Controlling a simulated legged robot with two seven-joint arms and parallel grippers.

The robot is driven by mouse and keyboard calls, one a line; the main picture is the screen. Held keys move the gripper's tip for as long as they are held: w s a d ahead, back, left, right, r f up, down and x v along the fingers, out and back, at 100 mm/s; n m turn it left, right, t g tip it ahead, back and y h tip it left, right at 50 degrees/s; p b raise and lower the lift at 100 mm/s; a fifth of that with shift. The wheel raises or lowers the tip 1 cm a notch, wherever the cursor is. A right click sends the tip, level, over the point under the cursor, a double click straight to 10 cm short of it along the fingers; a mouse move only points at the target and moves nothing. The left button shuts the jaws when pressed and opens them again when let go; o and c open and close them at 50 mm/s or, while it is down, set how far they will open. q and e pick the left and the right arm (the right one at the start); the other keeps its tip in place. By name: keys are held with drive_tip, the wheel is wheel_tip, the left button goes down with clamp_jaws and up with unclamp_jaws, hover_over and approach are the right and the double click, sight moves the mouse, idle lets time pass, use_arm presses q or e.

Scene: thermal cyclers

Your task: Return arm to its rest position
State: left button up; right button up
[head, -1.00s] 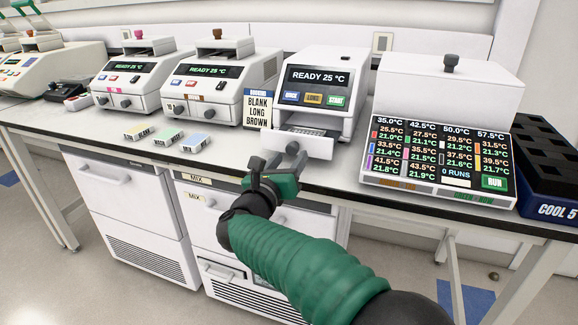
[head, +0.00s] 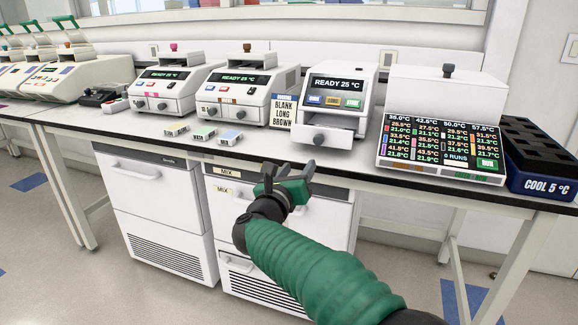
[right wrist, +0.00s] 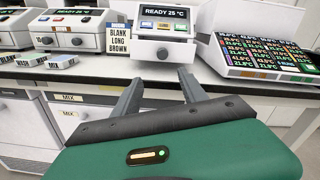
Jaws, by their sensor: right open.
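My right gripper (head: 288,174) is open and empty. Its green arm comes up from the lower right of the head view, and the gripper is in front of the bench's front edge. In the right wrist view its two grey fingers (right wrist: 160,92) stand apart with nothing between them. Beyond them stands a white thermal cycler (head: 333,101) reading READY 25 °C, and its drawer (head: 342,133) with a dark knob sticks out toward me. The gripper is apart from the drawer. My left gripper is not in view.
A block cycler with a many-coloured screen (head: 436,140) and a blue COOL 5 °C box (head: 547,184) stand on the right. Several cyclers stand to the left. Small labelled boxes (head: 204,134) lie near the front of the bench (head: 270,153). White cabinets (head: 150,190) are underneath.

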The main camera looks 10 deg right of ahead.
drive_tip(key=s+a+f+n+g+y, duration=0.15)
drive_tip(key=s+f+n+y, duration=0.3)
drive_tip(key=f+n, duration=0.6)
drive_tip(key=s+a+f+n+g+y, duration=0.1)
drive_tip(key=s+a+f+n+y, duration=0.15)
drive_tip(key=f+n+y, duration=0.8)
drive_tip(key=s+d+f+n+g+h, duration=0.25)
drive_tip(key=s+f+n, duration=0.3)
drive_tip(key=s, duration=0.35)
drive_tip(key=s+d+f+n+g+h, duration=0.1)
drive_tip(key=s+f+n+g, duration=0.4)
drive_tip(key=s, duration=0.4)
drive_tip(key=s+d+f+n+g+h, duration=0.2)
drive_tip(key=s+f+n, duration=0.2)
drive_tip(key=s+n, duration=0.4)
drive_tip(key=w+r+p+v, duration=0.1)
drive_tip(key=w+p+v, duration=0.2)
drive_tip(key=p+v, duration=1.2)
drive_tip(key=w+r+p+v, duration=0.1)
drive_tip(key=w+p+v, duration=0.2)
drive_tip(key=p+v, duration=1.2)
drive_tip(key=shift+w+d+g+p, duration=0.35)
drive_tip(key=shift+d+p, duration=0.1)
drive_tip(key=shift+p, duration=0.2)
